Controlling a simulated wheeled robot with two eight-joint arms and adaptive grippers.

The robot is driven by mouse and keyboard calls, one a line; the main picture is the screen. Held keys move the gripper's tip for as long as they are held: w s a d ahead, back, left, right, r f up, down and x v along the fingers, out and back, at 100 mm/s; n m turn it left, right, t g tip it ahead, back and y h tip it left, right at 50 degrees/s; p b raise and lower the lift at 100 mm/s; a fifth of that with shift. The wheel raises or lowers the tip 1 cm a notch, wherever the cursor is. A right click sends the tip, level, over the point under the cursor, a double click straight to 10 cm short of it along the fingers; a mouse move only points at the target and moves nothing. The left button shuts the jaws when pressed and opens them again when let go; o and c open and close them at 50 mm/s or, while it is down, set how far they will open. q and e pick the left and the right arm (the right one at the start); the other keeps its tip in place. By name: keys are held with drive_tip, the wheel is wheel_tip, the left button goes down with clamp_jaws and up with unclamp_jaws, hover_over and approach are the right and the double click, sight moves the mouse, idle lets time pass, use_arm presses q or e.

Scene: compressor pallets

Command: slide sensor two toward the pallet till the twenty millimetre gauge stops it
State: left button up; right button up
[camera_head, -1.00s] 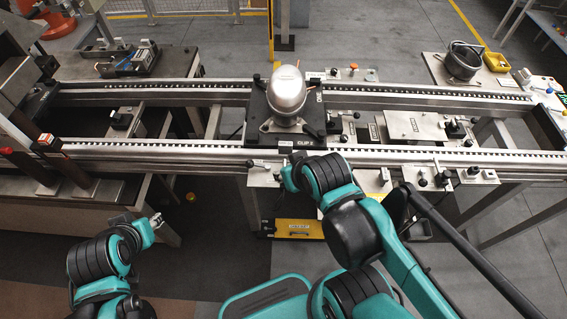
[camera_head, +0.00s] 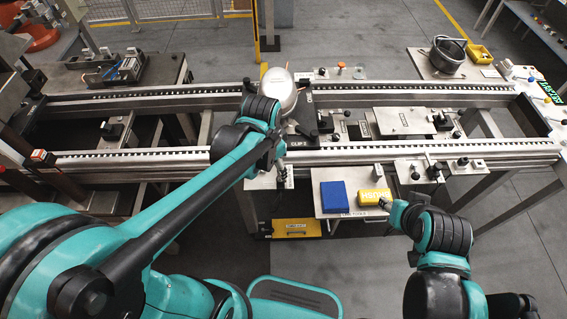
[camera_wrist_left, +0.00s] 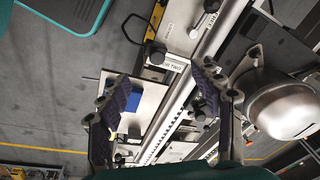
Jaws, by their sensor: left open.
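The black pallet (camera_head: 306,120) carries a silver compressor (camera_head: 277,84) on the conveyor rails. My left gripper (camera_head: 281,178) is at the near rail, in front of the pallet. In the left wrist view its fingers (camera_wrist_left: 163,78) are spread, with nothing between them. The sensor two label plate (camera_wrist_left: 172,63) shows beyond the fingertips, beside a black knob (camera_wrist_left: 155,54). In the head view my arm partly covers that station. A blue block (camera_head: 334,195) and a yellow block (camera_head: 373,198) lie on a small shelf; which is the twenty millimetre gauge is unclear. My right gripper (camera_head: 392,208) is beside the yellow block; its jaws are unclear.
The near rail (camera_head: 420,153) runs along the station's front. Black-knobbed fixtures (camera_head: 425,170) stand to the right of the shelf (camera_head: 347,212).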

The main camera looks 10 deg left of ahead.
use_arm(q)
drive_tip(key=w+f+m+g, duration=0.1)
drive_tip(key=f, duration=0.1)
drive_tip(key=w+d+f+m, duration=0.1)
drive_tip(key=shift+w+d+f+m+g, duration=0.15)
drive_tip(key=shift+f+m+g, duration=0.2)
drive_tip(key=shift+m+g, duration=0.05)
drive_tip(key=shift+f, duration=0.3)
wheel_tip(320, 180, down, 8)
drive_tip(key=b, duration=0.2)
drive_tip(key=shift+r+b, duration=0.1)
drive_tip(key=shift+b, duration=0.2)
drive_tip(key=c, duration=1.2)
